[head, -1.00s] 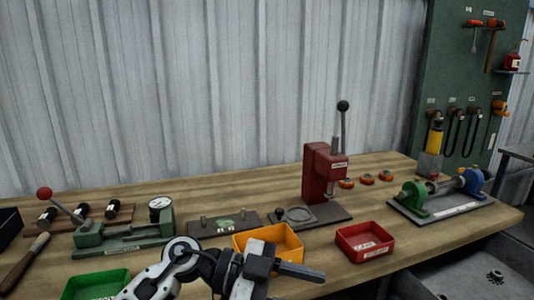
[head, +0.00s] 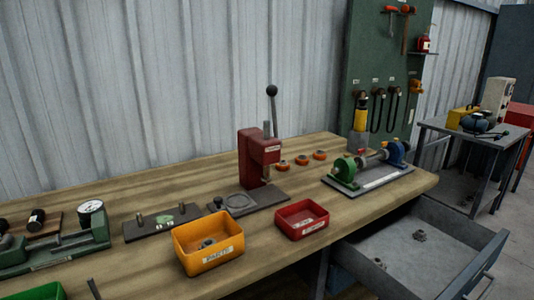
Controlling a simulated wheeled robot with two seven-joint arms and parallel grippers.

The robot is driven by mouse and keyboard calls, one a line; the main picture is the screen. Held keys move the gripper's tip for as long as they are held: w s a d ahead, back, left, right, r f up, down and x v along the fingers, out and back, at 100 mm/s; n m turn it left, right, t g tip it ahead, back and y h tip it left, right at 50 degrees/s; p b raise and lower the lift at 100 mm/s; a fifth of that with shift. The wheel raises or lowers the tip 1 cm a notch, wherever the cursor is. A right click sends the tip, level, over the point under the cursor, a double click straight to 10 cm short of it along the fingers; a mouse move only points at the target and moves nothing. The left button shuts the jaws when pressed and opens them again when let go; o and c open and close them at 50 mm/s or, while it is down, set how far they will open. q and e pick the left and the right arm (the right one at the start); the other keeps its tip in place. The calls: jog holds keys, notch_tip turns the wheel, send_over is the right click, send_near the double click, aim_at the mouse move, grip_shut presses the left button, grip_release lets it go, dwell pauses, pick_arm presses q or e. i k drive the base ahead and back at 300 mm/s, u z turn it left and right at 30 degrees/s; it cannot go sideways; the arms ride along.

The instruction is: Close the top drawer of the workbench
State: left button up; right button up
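The top drawer (head: 395,243) of the workbench (head: 120,200) is pulled out at the lower right in the head view, just under the bench top's right part. It is a grey metal tray with a few small nut-like parts inside. Its blue-grey front panel (head: 474,266) faces right, with a handle (head: 487,286) on its outer side, cut by the picture's bottom edge. A thin dark tip (head: 93,289) at the bottom left seems to be a finger of my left gripper, far from the drawer; its opening cannot be seen. My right gripper is out of view.
The bench top carries a yellow bin (head: 208,257), a red bin (head: 302,232), a red press (head: 258,160) and a green-and-blue fixture (head: 368,171). A side table (head: 478,135) stands beyond the drawer at right. Grey floor (head: 518,240) is clear beside the drawer front.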

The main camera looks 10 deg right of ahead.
aim_at(458, 251)
jog(key=z, duration=1.85)
jog(key=k, duration=0.5)
jog(key=u, duration=0.4)
jog(key=i, duration=1.45)
jog(key=z, duration=0.4)
